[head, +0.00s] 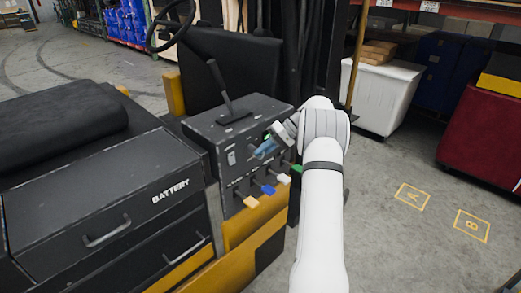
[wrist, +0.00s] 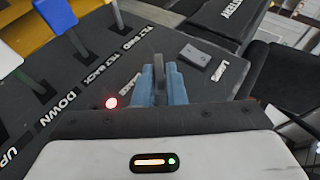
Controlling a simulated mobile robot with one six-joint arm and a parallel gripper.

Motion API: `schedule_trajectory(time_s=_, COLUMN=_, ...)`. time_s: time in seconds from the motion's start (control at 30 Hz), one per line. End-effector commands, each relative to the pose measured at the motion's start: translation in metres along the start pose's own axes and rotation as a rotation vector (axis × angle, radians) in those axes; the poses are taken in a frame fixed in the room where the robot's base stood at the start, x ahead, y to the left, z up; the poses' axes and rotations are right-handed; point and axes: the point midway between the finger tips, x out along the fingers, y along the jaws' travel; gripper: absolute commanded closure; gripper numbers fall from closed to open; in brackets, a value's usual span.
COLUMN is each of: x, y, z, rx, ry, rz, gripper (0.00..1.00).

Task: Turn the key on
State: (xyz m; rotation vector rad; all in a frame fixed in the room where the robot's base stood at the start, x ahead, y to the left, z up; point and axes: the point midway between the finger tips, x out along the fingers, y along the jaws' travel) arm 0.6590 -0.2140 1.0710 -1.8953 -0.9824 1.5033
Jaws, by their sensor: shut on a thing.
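The key, a narrow grey upright piece, shows in the wrist view (wrist: 159,67) standing at the dark control panel (wrist: 85,75). My gripper (wrist: 160,88) has its two blue fingers on either side of the key, shut on it. In the head view my gripper (head: 266,148) is at the face of the panel box (head: 222,143), above the row of coloured levers. The fingers hide the lower part of the key, and I cannot tell its exact turn angle. A red light (wrist: 110,101) glows beside the fingers.
Coloured levers stick out below, among them orange (head: 250,201), blue (head: 267,189) and white (head: 284,178). A grey switch (wrist: 195,54) sits beside the key near a label. A tall black lever (head: 220,85) stands on top of the box. Open floor lies to the right.

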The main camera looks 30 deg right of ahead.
Motion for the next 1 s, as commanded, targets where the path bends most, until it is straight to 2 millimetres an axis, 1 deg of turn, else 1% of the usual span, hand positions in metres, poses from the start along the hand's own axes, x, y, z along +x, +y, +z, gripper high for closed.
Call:
schedule_trajectory(time_s=0.1, x=0.0013, y=0.0029, z=0.0016, rx=0.03, ry=-0.005, rz=-0.066, gripper=1.0)
schedule_trajectory(time_s=0.33, x=0.0017, y=0.0044, z=0.0019, rx=0.062, ry=-0.006, rz=-0.143, gripper=1.0)
schedule_trajectory(time_s=0.9, x=0.0026, y=0.0046, z=0.0019, rx=0.075, ry=-0.007, rz=-0.17, gripper=1.0)
schedule_trajectory(time_s=0.93, x=0.0026, y=0.0046, z=0.0019, rx=0.075, ry=-0.007, rz=-0.17, gripper=0.88)
schedule_trajectory(time_s=1.0, x=0.0025, y=0.0044, z=0.0017, rx=0.074, ry=-0.006, rz=-0.17, gripper=0.82)
